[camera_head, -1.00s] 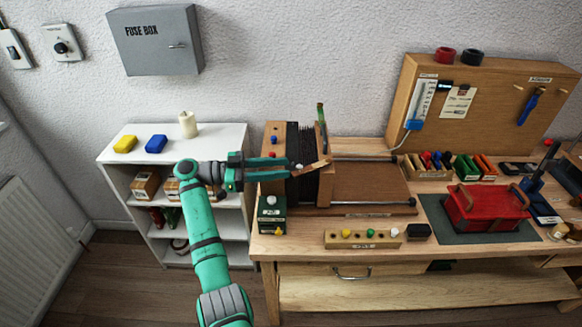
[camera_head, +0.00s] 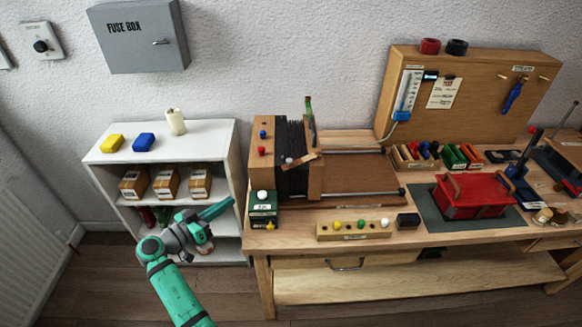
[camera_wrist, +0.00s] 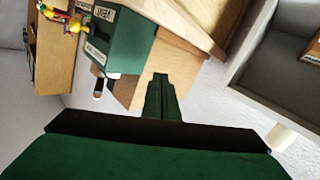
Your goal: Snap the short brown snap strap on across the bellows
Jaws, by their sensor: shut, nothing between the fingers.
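The accordion-like bellows (camera_head: 292,135) is black and pleated, standing between wooden end blocks on the workbench. A short brown strap (camera_head: 302,159) lies slantwise at the bellows' front, near its right end block. A pale knob (camera_head: 289,161) shows at the strap's left end; I cannot tell whether either end is snapped. My gripper (camera_head: 230,204) is in front of the white shelf, left of the bench and clear of the bellows and strap. Its fingers are together and empty; they also show in the wrist view (camera_wrist: 162,98). The wrist view does not clearly show the strap.
A green box (camera_head: 263,208) stands at the bench's front left corner; it also shows in the wrist view (camera_wrist: 120,38). A wooden rack of coloured knobs (camera_head: 353,230) lies along the front edge. The white shelf (camera_head: 217,135) holds cartons.

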